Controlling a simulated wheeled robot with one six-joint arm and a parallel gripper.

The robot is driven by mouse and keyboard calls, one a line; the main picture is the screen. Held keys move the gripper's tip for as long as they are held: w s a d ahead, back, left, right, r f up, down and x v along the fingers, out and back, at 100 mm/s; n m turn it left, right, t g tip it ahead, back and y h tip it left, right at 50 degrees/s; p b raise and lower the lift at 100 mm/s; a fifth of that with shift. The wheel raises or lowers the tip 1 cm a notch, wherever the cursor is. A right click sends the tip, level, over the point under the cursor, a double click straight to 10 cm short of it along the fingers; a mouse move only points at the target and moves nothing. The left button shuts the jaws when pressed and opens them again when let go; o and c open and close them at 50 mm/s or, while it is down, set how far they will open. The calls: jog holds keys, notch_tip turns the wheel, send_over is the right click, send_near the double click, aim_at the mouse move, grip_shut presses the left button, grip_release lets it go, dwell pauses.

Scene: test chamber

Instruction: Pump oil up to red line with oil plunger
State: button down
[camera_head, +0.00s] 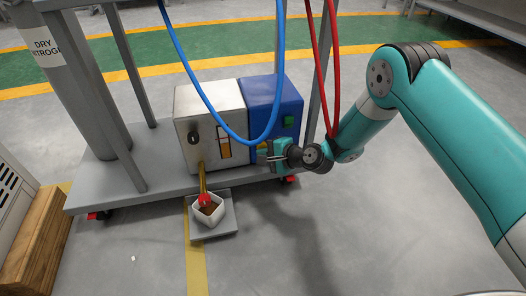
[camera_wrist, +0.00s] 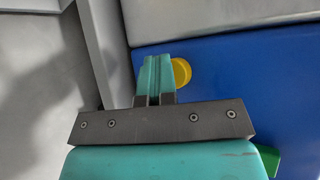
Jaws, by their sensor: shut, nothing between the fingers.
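A blue box (camera_head: 272,97) stands beside a silver metal box (camera_head: 210,104) on the cart. The silver box has a small window (camera_head: 224,147) with orange in its lower part; I cannot make out a red line. A round yellow knob (camera_wrist: 182,72) sits on the blue face in the wrist view and may be the plunger; its stem is hidden. My gripper (camera_head: 262,155) is in front of the blue box, shut and empty. In the wrist view its fingertips (camera_wrist: 158,60) lie together just left of the knob and overlap its edge; I cannot tell whether they touch.
A green button (camera_head: 289,122) is on the blue box. Blue (camera_head: 211,100) and red hoses (camera_head: 334,70) hang in front of the cart (camera_head: 110,190). A white container (camera_head: 196,216) with brown contents stands on a grey tray (camera_head: 228,226). The floor at right is clear.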

jog(key=shift+s+d+p, duration=0.25)
jog(key=shift+s+p, duration=0.1)
jog(key=shift+s, duration=0.35)
jog(key=shift+s+d+p, duration=0.2)
jog(key=shift+s+p, duration=0.15)
jog(key=shift+s, duration=0.35)
jog(key=shift+s+d+p, duration=0.25)
jog(key=shift+s+p, duration=0.05)
jog(key=shift+s, duration=0.5)
jog(key=shift+s+d+p, duration=0.2)
jog(key=shift+s+p, duration=0.05)
jog(key=shift+s, duration=0.55)
jog(key=shift+s+d+p, duration=0.25)
jog(key=shift+s+p, duration=0.05)
jog(key=shift+s, duration=0.5)
jog(key=shift+r, duration=0.1)
